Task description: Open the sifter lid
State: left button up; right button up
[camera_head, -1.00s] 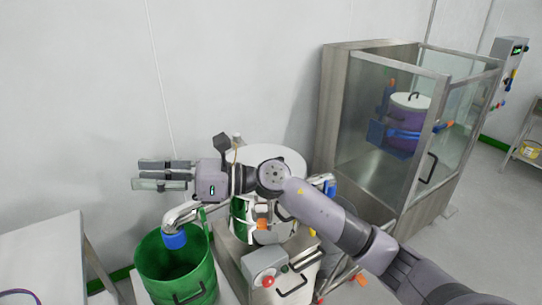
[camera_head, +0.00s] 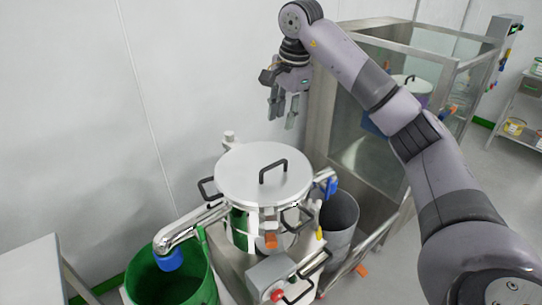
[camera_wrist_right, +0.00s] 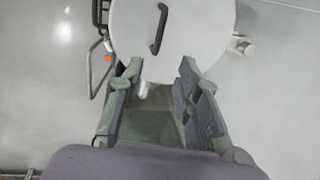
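The sifter lid (camera_head: 240,178) is a round, pale metal disc with a black bar handle (camera_head: 272,165) on top. It lies flat and closed on the sifter body (camera_head: 243,238). My right gripper (camera_head: 282,120) hangs with its fingers pointing down, above and behind the lid, apart from it. In the right wrist view the gripper (camera_wrist_right: 158,72) is open, with nothing between its fingers. The lid (camera_wrist_right: 190,30) and its handle (camera_wrist_right: 158,28) show beyond the fingertips there. My left gripper is in neither view.
A green bin (camera_head: 205,285) stands below the spout (camera_head: 195,228) at left. A grey bin (camera_head: 340,215) stands right of the sifter. A glass-walled cabinet (camera_head: 352,155) stands behind at right. A bare table (camera_head: 28,262) is at far left.

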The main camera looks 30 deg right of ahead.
notch_tip(320, 180, down, 4)
jog(key=r, duration=0.1)
jog(key=p, duration=0.2)
send_near(274, 164)
jog(key=f, duration=0.5)
jog(key=shift+w+a, duration=0.1)
jog(key=shift+w, duration=0.3)
jog(key=shift+w+f, duration=0.15)
jog(key=shift+f, duration=0.4)
jog(key=shift+w+f, duration=0.15)
jog(key=shift+f, duration=0.35)
jog(key=shift+w+f, duration=0.1)
jog(key=shift+f, duration=0.35)
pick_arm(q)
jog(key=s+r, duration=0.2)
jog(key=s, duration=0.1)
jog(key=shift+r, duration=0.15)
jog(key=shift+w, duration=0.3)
pick_arm(e)
grip_shut()
